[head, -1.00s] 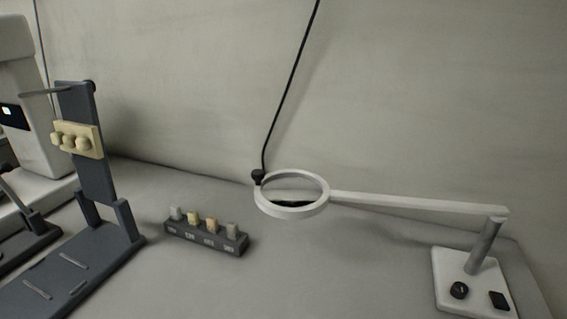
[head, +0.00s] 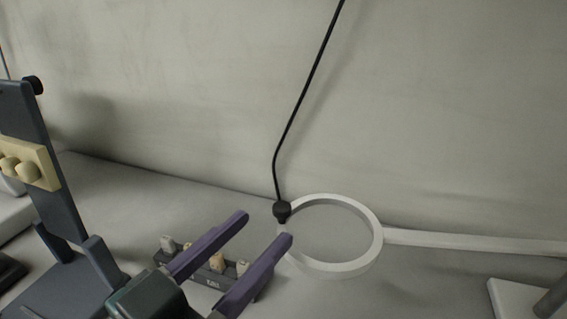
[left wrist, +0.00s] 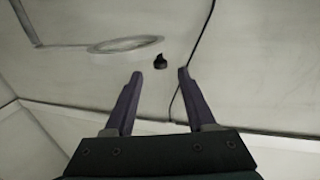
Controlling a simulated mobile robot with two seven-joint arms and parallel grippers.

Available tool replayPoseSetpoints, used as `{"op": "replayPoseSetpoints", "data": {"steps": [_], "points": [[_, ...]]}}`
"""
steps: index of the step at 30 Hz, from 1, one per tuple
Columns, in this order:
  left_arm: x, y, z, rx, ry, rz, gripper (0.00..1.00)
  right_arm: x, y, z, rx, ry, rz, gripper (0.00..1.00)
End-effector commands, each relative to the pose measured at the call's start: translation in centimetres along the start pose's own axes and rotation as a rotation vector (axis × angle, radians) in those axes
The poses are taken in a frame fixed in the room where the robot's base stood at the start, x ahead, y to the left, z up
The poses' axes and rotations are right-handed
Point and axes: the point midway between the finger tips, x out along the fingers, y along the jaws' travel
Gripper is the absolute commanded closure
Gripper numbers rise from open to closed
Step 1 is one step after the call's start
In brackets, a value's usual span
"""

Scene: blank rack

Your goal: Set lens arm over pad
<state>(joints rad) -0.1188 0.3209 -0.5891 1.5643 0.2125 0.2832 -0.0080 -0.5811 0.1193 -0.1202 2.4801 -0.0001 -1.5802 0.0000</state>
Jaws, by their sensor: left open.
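The lens arm is a white ring (head: 372,218) on a long pale bar (head: 470,242) that runs off to the right in the head view. A black knob (head: 282,211) sits at the ring's left edge. My left gripper (head: 266,228), with purple fingers, is open and empty, its tips just short of the knob. In the left wrist view the knob (left wrist: 160,62) lies between and just beyond the open fingertips (left wrist: 160,73), apart from both. The ring (left wrist: 120,52) is left of it. I cannot make out a pad. My right gripper is not in view.
A dark rack of small blocks (head: 212,283) is partly hidden behind my left gripper. A dark stand (head: 45,170) with a cream block (head: 28,165) rises at left. The lamp base (head: 508,296) is at lower right. A black cable (head: 305,95) hangs by the wall.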

Motion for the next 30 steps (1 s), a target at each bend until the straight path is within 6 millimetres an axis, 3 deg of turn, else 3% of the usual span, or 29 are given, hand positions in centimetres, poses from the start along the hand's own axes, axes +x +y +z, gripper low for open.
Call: {"op": "replayPoseSetpoints", "data": {"steps": [3,9,20,30], "points": [[2.5,0.0,0.0,0.001,0.004,-0.001,0.44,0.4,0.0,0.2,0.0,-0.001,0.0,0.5],[5.2,0.0,0.0,0.001,0.001,0.0,0.44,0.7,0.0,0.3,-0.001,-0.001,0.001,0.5],[6.0,0.0,0.0,0.0,-0.001,0.0,0.44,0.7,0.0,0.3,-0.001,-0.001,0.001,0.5],[5.9,0.0,0.0,0.0,-0.001,0.0,0.8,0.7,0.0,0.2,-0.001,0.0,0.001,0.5]]}}
